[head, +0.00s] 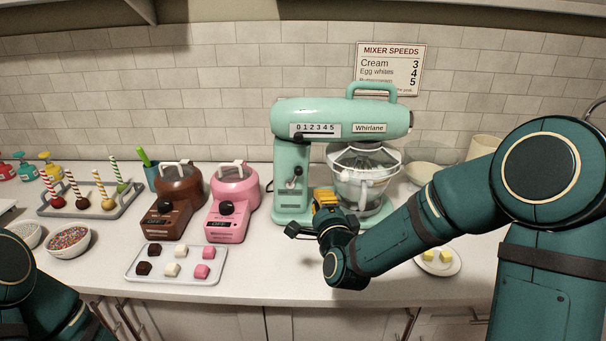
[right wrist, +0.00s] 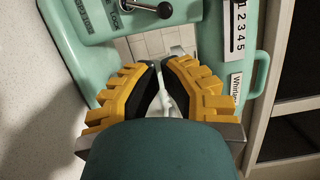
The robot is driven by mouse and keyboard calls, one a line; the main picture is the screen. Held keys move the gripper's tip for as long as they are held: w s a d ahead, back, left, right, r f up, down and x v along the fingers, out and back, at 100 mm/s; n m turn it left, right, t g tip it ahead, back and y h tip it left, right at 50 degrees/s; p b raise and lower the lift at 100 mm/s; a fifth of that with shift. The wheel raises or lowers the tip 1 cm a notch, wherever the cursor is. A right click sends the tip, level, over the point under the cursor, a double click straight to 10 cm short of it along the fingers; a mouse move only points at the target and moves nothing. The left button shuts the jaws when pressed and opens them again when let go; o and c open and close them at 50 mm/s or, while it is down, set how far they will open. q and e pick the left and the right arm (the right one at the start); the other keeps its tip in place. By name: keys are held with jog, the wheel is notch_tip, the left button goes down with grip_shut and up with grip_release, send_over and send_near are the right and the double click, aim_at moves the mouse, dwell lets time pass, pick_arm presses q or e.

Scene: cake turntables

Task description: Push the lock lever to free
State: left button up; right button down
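The mint-green stand mixer (head: 347,120) stands at the back middle of the counter. Its lock lever (head: 297,171) has a dark round knob and sits on the side of its column. In the right wrist view the lever's knob (right wrist: 164,10) shows at the top edge, beside a "Lock" label; any "free" label is not readable. My right gripper (head: 325,197) is in front of the column, below and right of the lever and apart from it. Its yellow fingers (right wrist: 163,66) are close together, with a narrow light gap between them and nothing clearly held. My left gripper is out of view.
The mixer's bowl (head: 364,182) is just right of my right gripper. A pink machine (head: 232,200) and a brown one (head: 178,200) stand to the left. A tray of sweets (head: 150,274) lies in front of them. A butter plate (head: 438,269) is beneath my right arm.

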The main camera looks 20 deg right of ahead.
send_near(296, 163)
jog(key=w+d+f, duration=0.2)
jog(key=w+d, duration=0.2)
jog(key=w, duration=0.1)
jog(key=shift+w, duration=0.35)
jog(key=shift+w+a+r+n, duration=0.1)
jog(key=shift+a+r+n, duration=0.3)
jog(key=shift+n, duration=0.6)
dwell(0.5)
jog(key=shift+a+r+n+g, duration=0.2)
jog(key=shift+r+n+g, duration=0.1)
jog(key=shift+n, duration=0.1)
jog(key=shift+w+a+r+n, duration=0.1)
jog(key=shift+a+n, duration=0.1)
jog(key=shift+n, duration=0.2)
jog(key=shift+a+r+n, duration=0.1)
jog(key=shift+a+n, duration=0.1)
jog(key=shift+n, duration=0.1)
jog(key=shift+w+a+r+n+g+h+p, duration=0.15)
jog(key=shift+a+r+n+g+p, duration=0.2)
jog(key=shift+n, duration=0.45)
jog(key=shift+w+a+r+n+g+h+p, duration=0.15)
jog(key=shift+a+n+p, duration=0.15)
jog(key=shift+a+n, duration=0.4)
dwell(0.4)
jog(key=shift+d, duration=0.2)
